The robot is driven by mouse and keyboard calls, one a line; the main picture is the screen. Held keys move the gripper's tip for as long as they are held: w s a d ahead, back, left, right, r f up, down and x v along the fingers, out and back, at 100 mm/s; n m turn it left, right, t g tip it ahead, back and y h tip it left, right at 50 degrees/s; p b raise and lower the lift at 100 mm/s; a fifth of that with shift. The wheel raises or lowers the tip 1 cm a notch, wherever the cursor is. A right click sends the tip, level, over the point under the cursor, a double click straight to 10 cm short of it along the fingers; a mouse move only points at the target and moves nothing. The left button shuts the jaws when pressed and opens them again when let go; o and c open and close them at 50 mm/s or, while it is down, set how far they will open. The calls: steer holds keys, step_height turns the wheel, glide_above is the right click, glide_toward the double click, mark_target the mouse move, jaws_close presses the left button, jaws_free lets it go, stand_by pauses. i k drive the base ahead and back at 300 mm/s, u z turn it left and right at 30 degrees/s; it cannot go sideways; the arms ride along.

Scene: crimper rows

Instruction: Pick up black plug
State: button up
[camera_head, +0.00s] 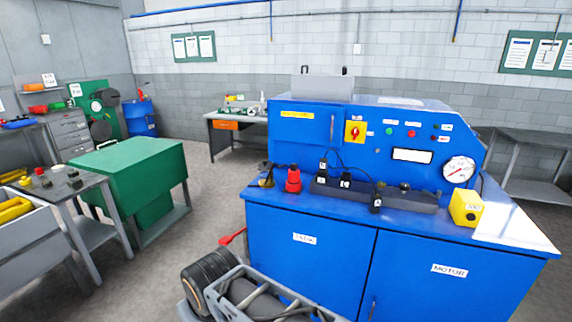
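Several small black plugs with white labels are at the dark strip on the front ledge of the blue machine (290,190). One black plug (323,168) stands at the left, with a cable rising behind it. A second black plug (346,180) is just right of it. A third black plug (376,203) is at the front right of the strip. Their labels are too small to read. I cannot tell which one the task means. My gripper is not in view.
A red knob-like piece (293,181) stands left of the plugs, a yellow box (466,207) to the right. A gauge (459,170) is on the panel. A grey crate (262,296) is at the front. A green bench (135,170) stands left, with open floor between.

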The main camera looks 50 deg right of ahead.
mark_target(323, 162)
steer(key=z, duration=0.05)
steer(key=i, duration=0.8)
steer(key=z, duration=1)
steer(key=i, duration=0.6)
steer(key=z, duration=0.7)
